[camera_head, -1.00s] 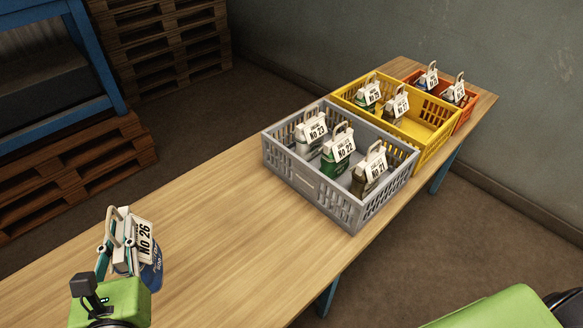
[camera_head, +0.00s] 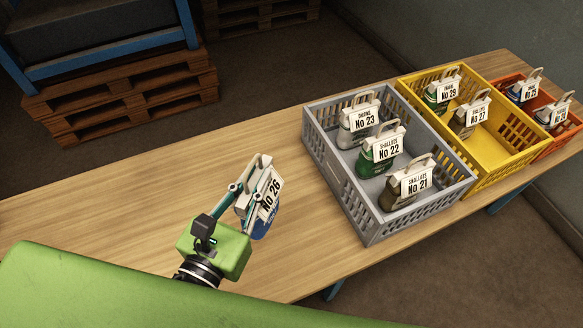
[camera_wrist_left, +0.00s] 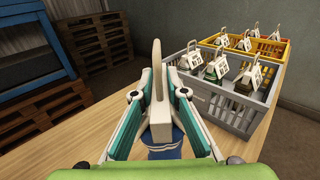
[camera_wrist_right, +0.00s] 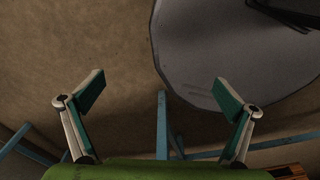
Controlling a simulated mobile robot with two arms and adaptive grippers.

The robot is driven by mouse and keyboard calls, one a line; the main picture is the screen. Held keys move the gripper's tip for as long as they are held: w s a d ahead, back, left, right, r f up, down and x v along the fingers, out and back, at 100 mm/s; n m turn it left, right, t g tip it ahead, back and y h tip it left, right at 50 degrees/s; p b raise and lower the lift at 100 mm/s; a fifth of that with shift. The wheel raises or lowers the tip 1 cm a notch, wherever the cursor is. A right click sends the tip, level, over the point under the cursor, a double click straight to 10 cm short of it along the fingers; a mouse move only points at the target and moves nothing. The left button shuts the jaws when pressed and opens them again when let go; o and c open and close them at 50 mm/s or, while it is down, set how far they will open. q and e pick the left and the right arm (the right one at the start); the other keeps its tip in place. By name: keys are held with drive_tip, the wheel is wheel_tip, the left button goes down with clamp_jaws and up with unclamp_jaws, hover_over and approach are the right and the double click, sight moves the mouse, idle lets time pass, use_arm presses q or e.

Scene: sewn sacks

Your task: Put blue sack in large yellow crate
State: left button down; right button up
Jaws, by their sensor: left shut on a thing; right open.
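My left gripper (camera_head: 244,194) is shut on the pale handle of the blue sack (camera_head: 262,222), whose white tag reads No 26. The sack hangs over the wooden table, left of the grey crate; in the left wrist view its blue body (camera_wrist_left: 164,152) shows below the fingers. The large yellow crate (camera_head: 496,172) stands beyond the grey crate and holds two tagged sacks, No 29 (camera_head: 436,100) and No 27 (camera_head: 466,122), with bare floor at its near right part. My right gripper (camera_wrist_right: 160,95) is open and empty, seen only in the right wrist view.
The grey crate (camera_head: 374,228) with sacks No 23, No 22 and No 21 stands between the blue sack and the yellow crate. An orange crate (camera_head: 560,140) with two sacks adjoins the yellow crate. The table (camera_head: 130,190) is clear at left.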

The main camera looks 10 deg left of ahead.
sight(269, 160)
use_arm(q)
drive_tip(key=w+f+b, duration=0.1)
drive_tip(key=w+b, duration=0.1)
drive_tip(key=w+f+b, duration=0.1)
drive_tip(key=w+b, duration=0.2)
drive_tip(key=w+f+b, duration=0.2)
drive_tip(key=w, duration=0.1)
drive_tip(key=shift+d, duration=0.25)
drive_tip(key=w+f, duration=0.4)
drive_tip(key=f, duration=0.4)
drive_tip(key=shift+w+b, duration=0.35)
drive_tip(key=shift+b, duration=0.1)
use_arm(e)
wheel_tip(269, 160, down, 9)
drive_tip(key=w, duration=0.1)
drive_tip(key=shift+w+d+r, duration=0.15)
drive_tip(key=shift+d, duration=0.15)
use_arm(q)
drive_tip(key=shift+f, duration=0.2)
drive_tip(key=c, duration=2)
unclamp_jaws()
drive_tip(key=shift+f, duration=0.15)
use_arm(e)
drive_tip(key=shift+d, duration=0.3)
drive_tip(key=shift+d, duration=0.1)
